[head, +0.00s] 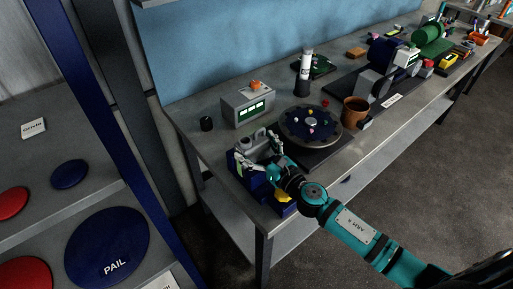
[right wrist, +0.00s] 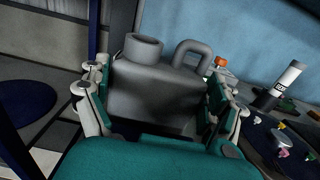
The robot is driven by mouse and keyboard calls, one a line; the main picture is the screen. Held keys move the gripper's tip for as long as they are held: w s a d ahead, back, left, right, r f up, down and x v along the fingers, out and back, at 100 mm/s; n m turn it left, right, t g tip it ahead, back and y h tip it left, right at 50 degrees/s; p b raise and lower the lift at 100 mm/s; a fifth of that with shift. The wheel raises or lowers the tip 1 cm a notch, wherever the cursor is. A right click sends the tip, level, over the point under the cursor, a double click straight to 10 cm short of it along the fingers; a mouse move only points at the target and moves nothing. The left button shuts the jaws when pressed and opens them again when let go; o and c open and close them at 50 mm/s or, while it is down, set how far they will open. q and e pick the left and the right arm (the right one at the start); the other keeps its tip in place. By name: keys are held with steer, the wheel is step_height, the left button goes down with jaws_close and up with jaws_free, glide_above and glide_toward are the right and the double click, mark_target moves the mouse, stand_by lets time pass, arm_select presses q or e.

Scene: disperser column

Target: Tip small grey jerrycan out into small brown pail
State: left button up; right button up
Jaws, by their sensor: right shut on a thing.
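The small grey jerrycan (right wrist: 156,88) is upright between the fingers of my right gripper (right wrist: 160,107), its round neck and loop handle on top. In the head view the jerrycan (head: 251,143) is at the near left end of the bench, partly hidden by my right gripper (head: 258,158), which is shut on it. I cannot tell whether it is lifted clear of the blue crate (head: 281,209) beneath. The small brown pail (head: 355,112) stands upright on the bench, right of the round dark disc. My left gripper is not in view.
A dark disc (head: 310,126) with small coloured pieces lies between jerrycan and pail. A grey box with a green display (head: 248,104) and a white-and-black cylinder (head: 304,74) stand behind. A shelf (head: 66,217) with a blue post is at left. Machines crowd the far bench.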

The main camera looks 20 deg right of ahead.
steer(key=shift+r, duration=0.1)
steer(key=shift+c, duration=1.4)
steer(key=shift+r+p, duration=4.45)
steer(key=shift+r, duration=0.05)
